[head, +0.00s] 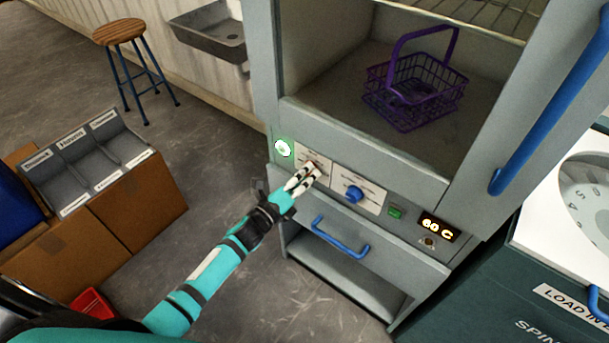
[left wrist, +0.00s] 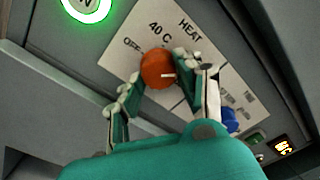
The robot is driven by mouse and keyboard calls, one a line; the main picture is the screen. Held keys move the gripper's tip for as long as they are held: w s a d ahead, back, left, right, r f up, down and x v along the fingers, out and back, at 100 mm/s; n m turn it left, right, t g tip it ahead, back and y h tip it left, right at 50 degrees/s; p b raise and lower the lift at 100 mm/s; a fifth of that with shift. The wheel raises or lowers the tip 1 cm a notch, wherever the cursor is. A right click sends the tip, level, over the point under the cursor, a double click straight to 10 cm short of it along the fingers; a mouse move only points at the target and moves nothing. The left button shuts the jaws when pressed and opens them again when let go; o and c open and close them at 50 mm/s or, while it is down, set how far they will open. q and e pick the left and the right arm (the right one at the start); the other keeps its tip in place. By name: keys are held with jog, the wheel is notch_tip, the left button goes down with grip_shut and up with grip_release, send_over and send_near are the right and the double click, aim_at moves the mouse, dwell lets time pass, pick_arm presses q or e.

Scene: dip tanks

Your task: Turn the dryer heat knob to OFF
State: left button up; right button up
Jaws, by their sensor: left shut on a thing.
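The dryer heat knob (left wrist: 158,66) is round and orange-red on a white label plate (left wrist: 165,28) reading HEAT, 40 C and OFF. Its white mark points to the right in the left wrist view, away from OFF at the left. My left gripper (left wrist: 163,77) has its fingers on both sides of the knob and is shut on it. In the head view my left gripper (head: 310,174) is at the left label plate of the dryer panel and hides most of the knob. My right gripper is not in view.
A blue knob (head: 353,193), a green button (head: 395,212) and a display (head: 438,227) reading 60 C are right of the heat knob. A lit green-ringed button (head: 282,148) is left. A blue drawer handle (head: 340,238) juts out below. A purple basket (head: 415,92) sits in the dryer.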

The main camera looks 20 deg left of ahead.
pick_arm(q)
jog(key=n+p, duration=0.1)
jog(key=n, duration=0.8)
jog(key=n+p, duration=0.2)
jog(key=n, duration=0.7)
jog(key=n+y+p, duration=0.1)
jog(key=n, duration=0.8)
jog(key=shift+a+r+n+p, duration=0.15)
jog(key=shift+r+n+p, duration=0.1)
jog(key=shift+n+p, duration=0.15)
jog(key=o, duration=1.2)
jog(key=shift+c, duration=0.2)
jog(key=v, duration=1.2)
